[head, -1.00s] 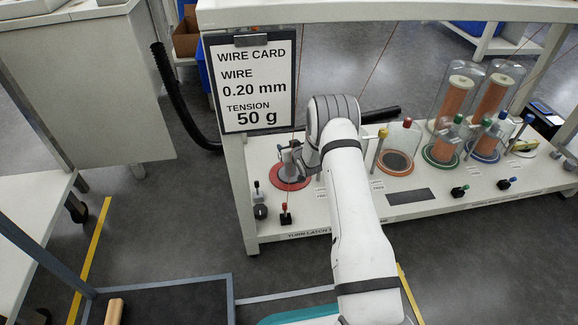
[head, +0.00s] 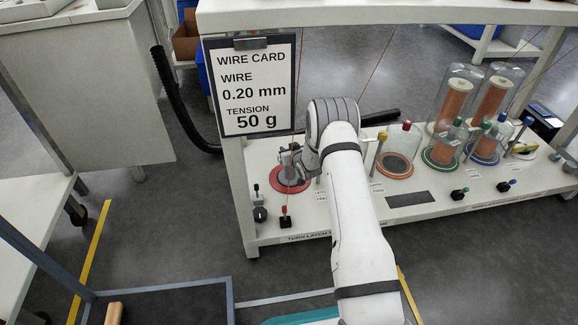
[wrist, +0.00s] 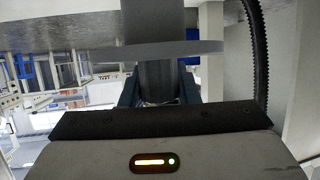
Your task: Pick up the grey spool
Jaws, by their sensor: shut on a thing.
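The grey spool (wrist: 153,18) shows at the top of the wrist view as a grey drum with a wide, flat flange (wrist: 150,52). My gripper (wrist: 158,88) is shut on the narrower dark part of the spool beside that flange. In the head view my gripper (head: 296,160) is at the left end of the white bench, over a red round base (head: 289,182). My arm and gripper hide much of the spool there, and I cannot tell whether it touches the base.
A wire card (head: 252,85) hangs at the bench's left front. Right of my arm stand a red-ringed clear cover (head: 399,150) and copper spools under clear domes (head: 452,105). Small knobs (head: 285,212) stand in front of the red base. A black hose (head: 178,100) curves at the left.

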